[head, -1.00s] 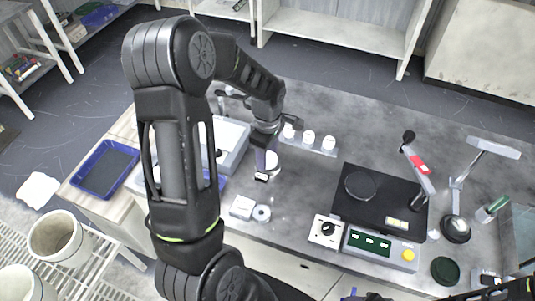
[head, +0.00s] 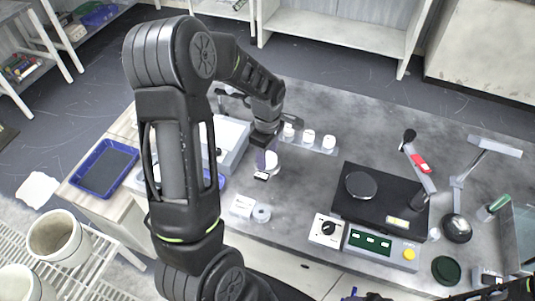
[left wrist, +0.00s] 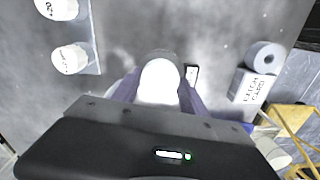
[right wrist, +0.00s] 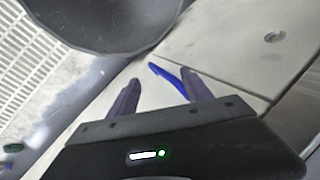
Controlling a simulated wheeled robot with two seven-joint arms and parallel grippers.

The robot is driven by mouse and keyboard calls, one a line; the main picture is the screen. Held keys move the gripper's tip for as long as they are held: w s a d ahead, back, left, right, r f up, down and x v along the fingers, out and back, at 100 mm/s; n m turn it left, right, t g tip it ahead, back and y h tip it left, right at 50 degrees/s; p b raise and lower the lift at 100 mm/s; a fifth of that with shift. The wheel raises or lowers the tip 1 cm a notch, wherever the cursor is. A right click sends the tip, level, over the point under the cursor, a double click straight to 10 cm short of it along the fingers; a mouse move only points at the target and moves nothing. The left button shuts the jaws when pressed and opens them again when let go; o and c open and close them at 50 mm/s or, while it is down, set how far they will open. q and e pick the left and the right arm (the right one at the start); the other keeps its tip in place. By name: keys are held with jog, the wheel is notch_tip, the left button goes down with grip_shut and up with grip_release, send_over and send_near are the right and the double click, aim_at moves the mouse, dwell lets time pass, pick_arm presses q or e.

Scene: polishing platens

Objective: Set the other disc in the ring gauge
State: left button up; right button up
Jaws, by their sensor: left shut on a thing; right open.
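My left gripper (head: 266,152) points down over the bench, shut on a pale round disc (left wrist: 158,82) that shows between its fingers in the left wrist view. The disc also shows below the gripper in the head view (head: 269,162). A grey ring with a dark hole (head: 262,213), possibly the ring gauge, sits on the bench nearer me. It stands beside a white lettered box (head: 242,206) and also shows in the left wrist view (left wrist: 264,56). The held disc is apart from the ring. My right gripper (right wrist: 162,88) is open and empty.
Several white lidded pots, one here (head: 309,137), stand on a strip behind the left gripper. A black polishing unit (head: 380,208) with a dark round plate is to the right. A small dark-edged card (head: 261,177) lies near the disc. A blue tray (head: 104,168) is at left.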

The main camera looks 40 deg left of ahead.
dwell(0.3)
pick_arm(q)
jog(key=o, duration=1.5)
jog(key=shift+o, duration=0.2)
jog(key=shift+r, duration=0.25)
notch_tip(320, 180, up, 6)
jog(key=p, duration=0.5)
jog(key=shift+r, duration=0.25)
jog(key=shift+r+p, duration=0.35)
jog(key=shift+r, duration=0.15)
jog(key=shift+f, duration=0.1)
